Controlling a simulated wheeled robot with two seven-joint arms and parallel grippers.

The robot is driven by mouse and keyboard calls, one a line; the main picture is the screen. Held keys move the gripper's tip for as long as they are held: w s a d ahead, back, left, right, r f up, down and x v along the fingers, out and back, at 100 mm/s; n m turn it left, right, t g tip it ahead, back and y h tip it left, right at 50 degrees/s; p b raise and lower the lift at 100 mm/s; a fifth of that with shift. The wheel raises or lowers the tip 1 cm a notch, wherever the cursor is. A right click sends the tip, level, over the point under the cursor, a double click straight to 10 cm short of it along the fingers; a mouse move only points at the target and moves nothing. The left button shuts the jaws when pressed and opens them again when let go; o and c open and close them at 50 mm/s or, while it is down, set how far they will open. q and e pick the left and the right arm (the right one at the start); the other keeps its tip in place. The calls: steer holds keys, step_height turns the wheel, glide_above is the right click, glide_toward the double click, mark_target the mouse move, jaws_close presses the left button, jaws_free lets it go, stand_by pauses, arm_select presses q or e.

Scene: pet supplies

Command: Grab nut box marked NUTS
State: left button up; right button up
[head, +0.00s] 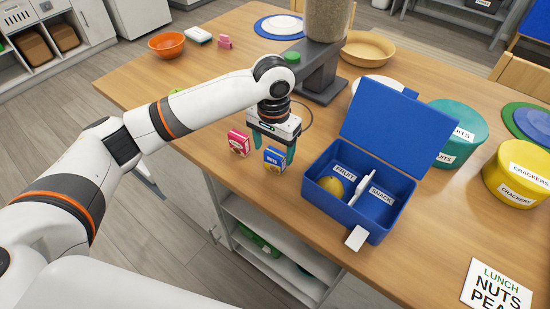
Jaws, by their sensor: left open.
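The blue nut box (274,161), marked NUTS, stands upright on the wooden table near its front edge. A red box (238,143) stands close by to the left of the gripper. My right gripper is not in view.
An open blue lunch box (350,225) with FRUIT and SNACK labels stands to the right. Teal (458,130) and yellow (518,172) canisters are farther right. A grey dispenser (318,85) stands behind the gripper. A LUNCH card (495,288) lies at lower right.

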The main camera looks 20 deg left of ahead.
mark_target(275, 161)
arm_select(q)
steer(key=shift+w+f+p, duration=0.2)
steer(key=shift+f+p, duration=0.05)
steer(key=shift+f, duration=1.25)
steer(key=shift+w+f+p, duration=0.2)
steer(key=shift+f+p, duration=0.05)
steer(key=shift+f, duration=1.25)
steer(key=c, duration=1)
